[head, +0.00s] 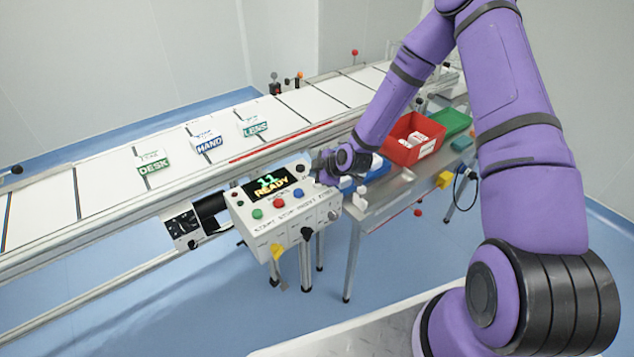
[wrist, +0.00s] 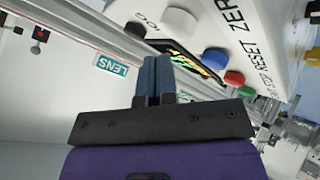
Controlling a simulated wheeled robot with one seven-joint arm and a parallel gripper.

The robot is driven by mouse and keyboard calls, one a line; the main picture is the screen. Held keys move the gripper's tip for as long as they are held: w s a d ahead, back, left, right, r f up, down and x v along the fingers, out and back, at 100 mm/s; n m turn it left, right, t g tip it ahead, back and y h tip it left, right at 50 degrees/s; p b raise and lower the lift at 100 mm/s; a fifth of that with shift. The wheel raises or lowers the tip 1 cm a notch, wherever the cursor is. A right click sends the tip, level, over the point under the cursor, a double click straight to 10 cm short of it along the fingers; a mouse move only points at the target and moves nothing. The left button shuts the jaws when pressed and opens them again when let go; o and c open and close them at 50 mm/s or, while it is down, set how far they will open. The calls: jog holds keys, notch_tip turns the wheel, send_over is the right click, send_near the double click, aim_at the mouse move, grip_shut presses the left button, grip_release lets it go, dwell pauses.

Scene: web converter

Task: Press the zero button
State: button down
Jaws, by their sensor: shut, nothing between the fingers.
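The control box (head: 290,222) stands beside the conveyor, its display (head: 267,184) reading "11 READY". Its green, red and blue buttons show in the head view; the zero button is hidden there behind my gripper (head: 322,172), which is over the box's right end. In the wrist view the white button (wrist: 180,25) lines up with the label "ZERO", so it is the zero button. The blue button (wrist: 215,58) lies beside it. My gripper (wrist: 156,62) is shut and empty, its fingertips just below the white button in that picture. I cannot tell whether they touch.
The conveyor (head: 60,215) runs behind the box, carrying cards marked DESK, HAND and LENS (head: 254,128). A side table to the right holds a red bin (head: 398,146) and a green tray (head: 448,121). A dark button (wrist: 136,29) is near the white one.

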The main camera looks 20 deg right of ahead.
jog(key=shift+f, duration=0.1)
jog(key=shift+f, duration=0.3)
jog(key=shift+f, duration=0.65)
dwell(1.0)
jog(key=shift+r, duration=1.05)
jog(key=shift+r, duration=2.5)
jog(key=shift+r, duration=0.1)
